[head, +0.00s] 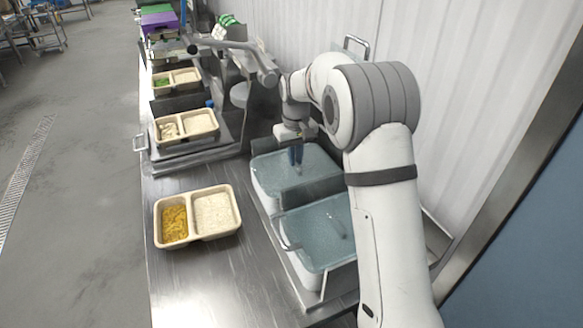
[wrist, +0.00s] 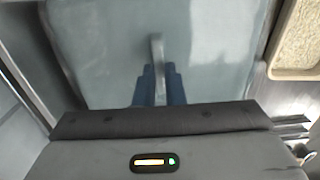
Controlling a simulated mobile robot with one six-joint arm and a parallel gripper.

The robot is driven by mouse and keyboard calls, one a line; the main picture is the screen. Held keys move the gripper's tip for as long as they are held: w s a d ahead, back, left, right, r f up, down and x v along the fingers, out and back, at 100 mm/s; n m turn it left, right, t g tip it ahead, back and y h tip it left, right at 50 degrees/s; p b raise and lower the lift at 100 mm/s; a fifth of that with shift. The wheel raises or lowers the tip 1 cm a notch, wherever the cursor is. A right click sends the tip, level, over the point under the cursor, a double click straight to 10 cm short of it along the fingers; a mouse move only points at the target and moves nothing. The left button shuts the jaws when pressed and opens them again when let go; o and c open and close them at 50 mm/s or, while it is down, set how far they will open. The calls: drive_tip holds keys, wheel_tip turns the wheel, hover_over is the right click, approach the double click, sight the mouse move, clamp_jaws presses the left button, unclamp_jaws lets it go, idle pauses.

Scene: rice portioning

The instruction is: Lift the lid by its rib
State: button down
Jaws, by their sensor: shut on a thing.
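Two translucent blue-grey lids cover white tubs at the right of the steel counter. The far lid (head: 270,170) is under my gripper (head: 296,157), whose blue fingers point down at its middle. In the wrist view the same lid (wrist: 100,50) fills the centre, and its upright rib (wrist: 156,50) sits between the blue fingertips of my gripper (wrist: 157,75). The fingers are shut on the rib. I cannot tell whether the lid is clear of its tub. The near lid (head: 315,240) lies flat, with its own rib (head: 336,229) free.
A two-part tray (head: 197,241) with yellow food and rice stands left of the tubs. More filled trays (head: 186,140) stand further back on a raised steel unit. A white wall runs close along the right. The counter's front left is clear.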

drive_tip(key=shift+w+r+p, duration=0.1)
drive_tip(key=shift+r+p, duration=1.4)
drive_tip(key=shift+r, duration=0.65)
drive_tip(key=shift+r, duration=0.1)
